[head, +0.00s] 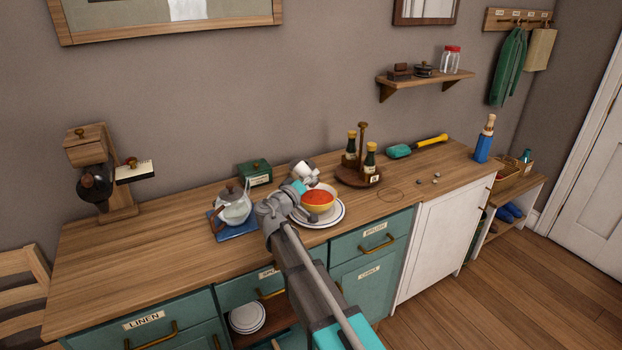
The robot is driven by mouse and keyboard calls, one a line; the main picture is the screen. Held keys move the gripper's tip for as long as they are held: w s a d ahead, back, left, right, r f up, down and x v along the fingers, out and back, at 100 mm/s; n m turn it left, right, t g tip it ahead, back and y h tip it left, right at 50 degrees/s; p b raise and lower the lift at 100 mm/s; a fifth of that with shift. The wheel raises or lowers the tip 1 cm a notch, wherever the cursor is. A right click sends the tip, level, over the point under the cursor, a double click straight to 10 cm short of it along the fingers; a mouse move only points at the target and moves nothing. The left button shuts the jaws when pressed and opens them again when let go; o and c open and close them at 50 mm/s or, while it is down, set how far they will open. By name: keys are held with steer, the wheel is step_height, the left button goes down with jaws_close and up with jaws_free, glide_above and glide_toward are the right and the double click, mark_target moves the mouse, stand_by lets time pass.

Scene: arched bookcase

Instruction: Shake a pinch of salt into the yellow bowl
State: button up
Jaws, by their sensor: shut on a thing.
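The yellow bowl (329,209) holds something red, like soup, and stands on a white plate with a dark rim (334,221) near the counter's front edge. My gripper (306,177) is at the back left of the bowl, close to its rim. It is shut on a small white thing, likely the salt shaker (298,168), which looks tilted. My gripper partly hides it, so I cannot tell where its top points. No falling salt can be made out.
A green box (255,173) is behind. A wooden bottle stand (357,180) is right of the bowl. The counter's left part (130,255) is clear.

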mark_target(310, 170)
steer(key=shift+r, duration=0.2)
steer(key=shift+r+p, duration=1.35)
steer(key=shift+p, duration=0.25)
steer(key=shift+r, duration=0.1)
